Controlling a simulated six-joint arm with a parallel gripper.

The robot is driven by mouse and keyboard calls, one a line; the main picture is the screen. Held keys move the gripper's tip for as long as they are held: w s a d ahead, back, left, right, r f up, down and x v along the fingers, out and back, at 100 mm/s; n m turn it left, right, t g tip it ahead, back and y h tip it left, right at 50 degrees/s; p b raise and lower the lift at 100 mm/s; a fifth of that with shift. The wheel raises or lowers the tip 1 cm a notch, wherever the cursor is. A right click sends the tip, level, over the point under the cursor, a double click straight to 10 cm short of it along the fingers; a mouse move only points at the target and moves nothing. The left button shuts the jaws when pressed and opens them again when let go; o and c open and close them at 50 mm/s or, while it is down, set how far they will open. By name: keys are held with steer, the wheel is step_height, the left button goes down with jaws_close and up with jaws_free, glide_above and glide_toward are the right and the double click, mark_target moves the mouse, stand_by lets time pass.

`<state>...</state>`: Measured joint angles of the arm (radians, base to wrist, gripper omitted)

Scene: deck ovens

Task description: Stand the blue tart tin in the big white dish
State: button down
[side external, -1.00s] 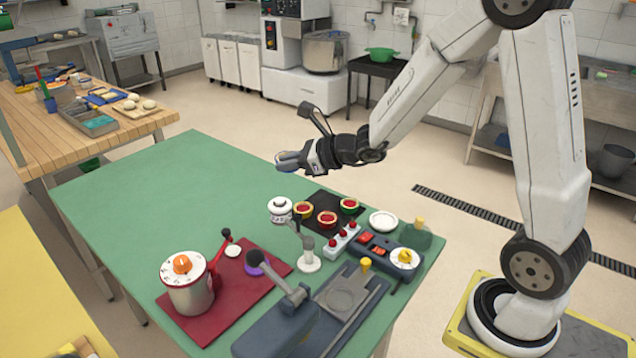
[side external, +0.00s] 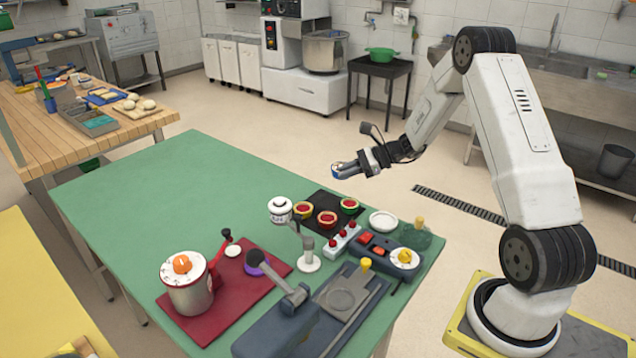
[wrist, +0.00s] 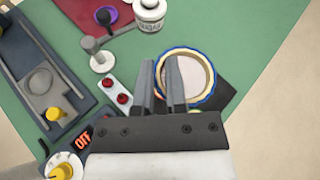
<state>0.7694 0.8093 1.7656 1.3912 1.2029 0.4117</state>
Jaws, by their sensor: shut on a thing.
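The blue tart tin (side external: 340,171) is at the tip of my gripper (side external: 353,167), in the air above the back right of the green table. In the wrist view the tin (wrist: 207,103) shows a fluted blue and yellowish rim and a pale inside. My gripper (wrist: 160,70) is shut on its left side there. The big white dish (side external: 383,221) lies on the table in the side view, below and to the right of the tin, empty. I cannot make out the dish in the wrist view; my gripper may hide it.
Several red-filled tins, one of them yellow (side external: 303,211), stand on a black mat (side external: 318,197) left of the dish. The table's back left (side external: 180,175) is clear.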

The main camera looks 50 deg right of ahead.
steer(key=n+g+y, duration=0.2)
glide_above(389, 225)
step_height(389, 225, down, 8)
steer(key=shift+s+f, duration=0.15)
steer(key=shift+f, duration=0.05)
steer(key=shift+a, duration=0.1)
steer(key=shift+f, duration=0.15)
steer(key=shift+f, duration=2.75)
steer(key=shift+f, duration=0.3)
steer(key=shift+r, duration=0.85)
stand_by(2.5)
